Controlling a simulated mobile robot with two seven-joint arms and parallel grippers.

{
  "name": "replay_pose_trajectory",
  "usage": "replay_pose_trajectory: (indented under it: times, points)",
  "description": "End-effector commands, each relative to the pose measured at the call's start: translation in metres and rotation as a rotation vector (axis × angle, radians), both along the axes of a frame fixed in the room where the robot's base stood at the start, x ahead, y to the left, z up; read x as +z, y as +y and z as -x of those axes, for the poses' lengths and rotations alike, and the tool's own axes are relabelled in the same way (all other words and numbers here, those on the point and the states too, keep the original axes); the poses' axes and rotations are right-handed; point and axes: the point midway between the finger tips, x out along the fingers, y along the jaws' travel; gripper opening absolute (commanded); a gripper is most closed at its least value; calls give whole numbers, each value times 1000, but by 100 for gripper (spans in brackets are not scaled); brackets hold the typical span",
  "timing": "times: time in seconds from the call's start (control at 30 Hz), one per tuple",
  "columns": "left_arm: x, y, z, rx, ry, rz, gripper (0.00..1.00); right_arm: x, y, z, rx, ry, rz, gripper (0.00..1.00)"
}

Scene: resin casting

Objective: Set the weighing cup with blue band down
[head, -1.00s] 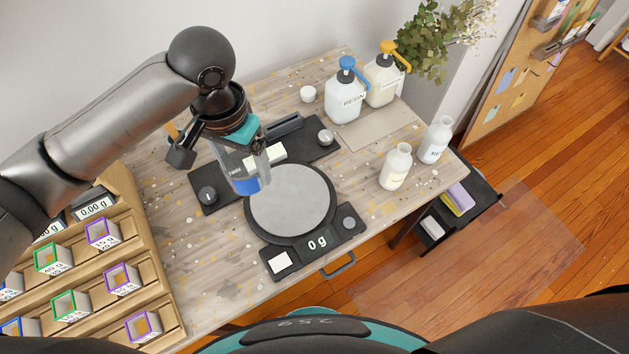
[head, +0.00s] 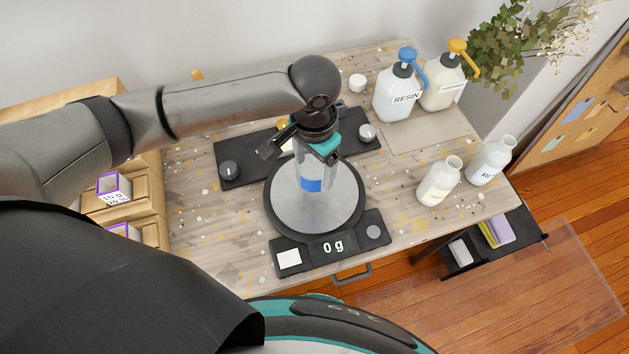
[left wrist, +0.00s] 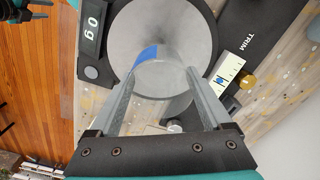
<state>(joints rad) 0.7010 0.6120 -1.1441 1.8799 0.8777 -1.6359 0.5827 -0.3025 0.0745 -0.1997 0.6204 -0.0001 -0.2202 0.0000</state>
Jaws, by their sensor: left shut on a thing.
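The clear weighing cup with blue band (head: 311,185) is in my left gripper (head: 316,172), over the round grey plate of the scale (head: 345,210). The cup looks upright; its upper part is partly hidden by the gripper. In the left wrist view the clear cup (left wrist: 160,76) sits between the two fingers of my left gripper (left wrist: 160,82), its blue band showing at one side, with the plate behind it. I cannot tell whether its base touches the plate. The scale display (head: 333,247) reads 0 g.
A dark panel with knobs (head: 230,170) lies behind the scale. A RESIN pump bottle (head: 398,97), a second pump bottle (head: 440,90) and two white bottles (head: 438,183) (head: 490,163) stand to the right. A wooden rack (head: 150,190) is at the left.

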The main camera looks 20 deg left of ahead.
Motion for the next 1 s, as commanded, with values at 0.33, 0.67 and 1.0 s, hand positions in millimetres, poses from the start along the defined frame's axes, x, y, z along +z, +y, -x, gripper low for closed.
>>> replay_pose_trajectory:
  times: [0.33,0.67,1.0]
  points:
    - [-34,0,1,0,2,-1,29,-11,0,0,0,0,0,50]
    - [-58,0,0,-1,-1,0,29,-17,-3,-1,2,-1,5,50]
    - [-60,0,0,0,-1,0,96,-16,-4,-2,2,-2,6,50]
